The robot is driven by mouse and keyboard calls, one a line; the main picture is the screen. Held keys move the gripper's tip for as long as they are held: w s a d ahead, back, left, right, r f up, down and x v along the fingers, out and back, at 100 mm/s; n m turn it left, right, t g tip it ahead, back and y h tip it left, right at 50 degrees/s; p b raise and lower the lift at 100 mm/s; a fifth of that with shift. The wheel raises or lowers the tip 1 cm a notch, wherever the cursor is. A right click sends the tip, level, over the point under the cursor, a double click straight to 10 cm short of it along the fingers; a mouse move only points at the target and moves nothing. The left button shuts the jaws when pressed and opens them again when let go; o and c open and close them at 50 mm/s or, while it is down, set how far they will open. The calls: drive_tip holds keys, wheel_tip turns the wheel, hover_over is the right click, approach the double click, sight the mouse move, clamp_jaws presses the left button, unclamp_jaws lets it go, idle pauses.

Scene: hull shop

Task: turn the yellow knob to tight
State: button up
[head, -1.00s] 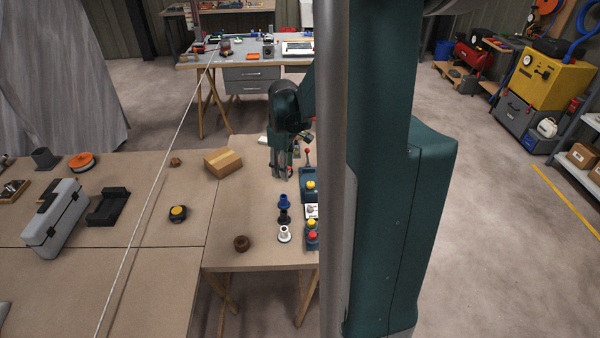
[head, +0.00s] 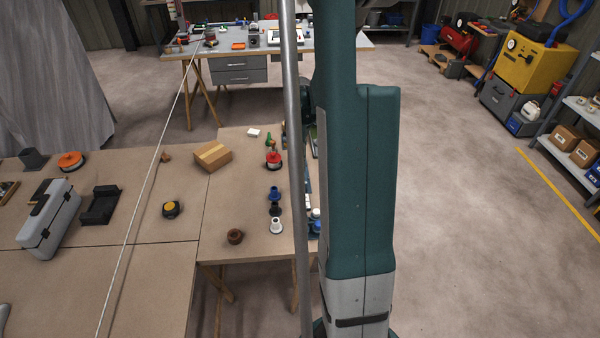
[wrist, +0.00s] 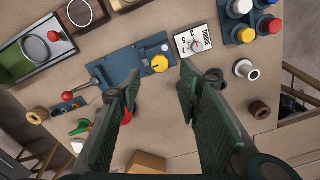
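The yellow knob (wrist: 160,63) sits on a blue panel (wrist: 128,68) in the wrist view. A lever with a red ball (wrist: 67,96) is at the panel's left end. My gripper (wrist: 160,76) is open and empty, its two dark green fingers spread to either side below the knob in the picture. The knob shows between the fingertips, and I cannot tell how far above it they are. In the head view my arm hides the knob and the gripper.
A white numbered dial (wrist: 192,41) and a blue box with coloured buttons (wrist: 240,22) lie right of the panel. A white spool (wrist: 246,69) and a brown ring (wrist: 259,110) are nearby. A cardboard box (head: 212,156) stands on the table. A green-and-grey tray (wrist: 35,50) is left.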

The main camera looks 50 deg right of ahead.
sight(300, 175)
drive_tip(key=shift+f, duration=0.2)
drive_tip(key=shift+f, duration=3.7)
drive_tip(key=c, duration=0.9)
